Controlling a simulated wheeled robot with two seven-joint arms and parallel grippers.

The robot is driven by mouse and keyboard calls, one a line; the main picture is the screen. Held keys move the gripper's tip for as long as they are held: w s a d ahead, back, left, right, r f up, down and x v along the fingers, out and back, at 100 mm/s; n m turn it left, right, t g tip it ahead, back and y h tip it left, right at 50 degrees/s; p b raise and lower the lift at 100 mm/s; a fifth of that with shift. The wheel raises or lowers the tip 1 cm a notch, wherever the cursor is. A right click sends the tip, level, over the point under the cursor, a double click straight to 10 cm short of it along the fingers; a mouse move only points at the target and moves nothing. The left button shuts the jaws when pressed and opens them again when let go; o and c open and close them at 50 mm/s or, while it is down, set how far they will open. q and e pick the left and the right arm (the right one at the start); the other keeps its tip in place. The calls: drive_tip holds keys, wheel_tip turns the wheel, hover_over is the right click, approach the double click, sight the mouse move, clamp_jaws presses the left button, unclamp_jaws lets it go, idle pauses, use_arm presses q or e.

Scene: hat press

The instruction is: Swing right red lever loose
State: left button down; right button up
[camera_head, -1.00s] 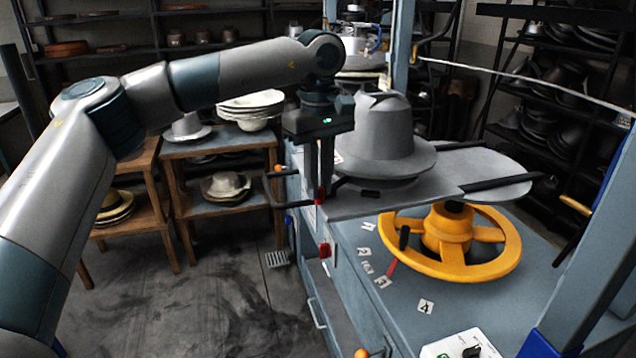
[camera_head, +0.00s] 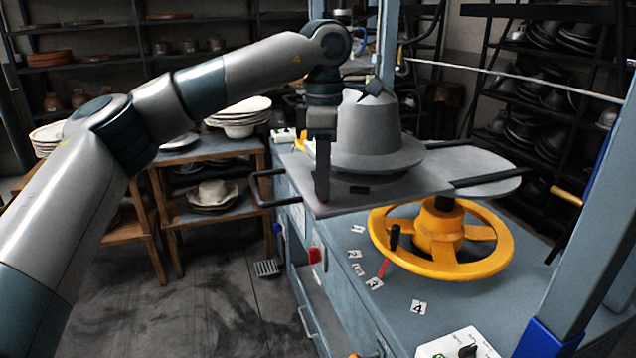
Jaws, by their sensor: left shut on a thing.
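My left gripper (camera_head: 323,190) reaches down at the front left corner of the grey plate (camera_head: 410,190) that carries the grey hat form. Its fingers are shut, and a small red end, which I take for the red lever (camera_head: 323,202), shows at their tips. The fingers hide most of it. Another red part (camera_head: 315,255) sits lower on the press's side. A thin red pointer (camera_head: 383,268) stands by the numbered labels. My right gripper is not in view.
A grey hat form (camera_head: 372,130) stands on the plate. A black bar handle (camera_head: 260,190) juts out left of it. A yellow handwheel (camera_head: 440,240) lies to the right below. A wooden shelf unit (camera_head: 210,160) stands behind at left.

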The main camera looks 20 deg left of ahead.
use_arm(q)
drive_tip(key=shift+w+d+n, duration=0.15)
drive_tip(key=shift+d+n, duration=0.1)
drive_tip(key=shift+n, duration=0.65)
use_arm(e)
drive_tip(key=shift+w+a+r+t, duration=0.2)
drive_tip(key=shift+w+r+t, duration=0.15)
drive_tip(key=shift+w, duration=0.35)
use_arm(q)
drive_tip(key=shift+r, duration=0.1)
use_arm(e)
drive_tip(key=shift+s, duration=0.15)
use_arm(q)
drive_tip(key=c, duration=1.7)
unclamp_jaws()
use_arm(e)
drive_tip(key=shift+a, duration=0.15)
use_arm(q)
drive_tip(key=shift+o, duration=0.2)
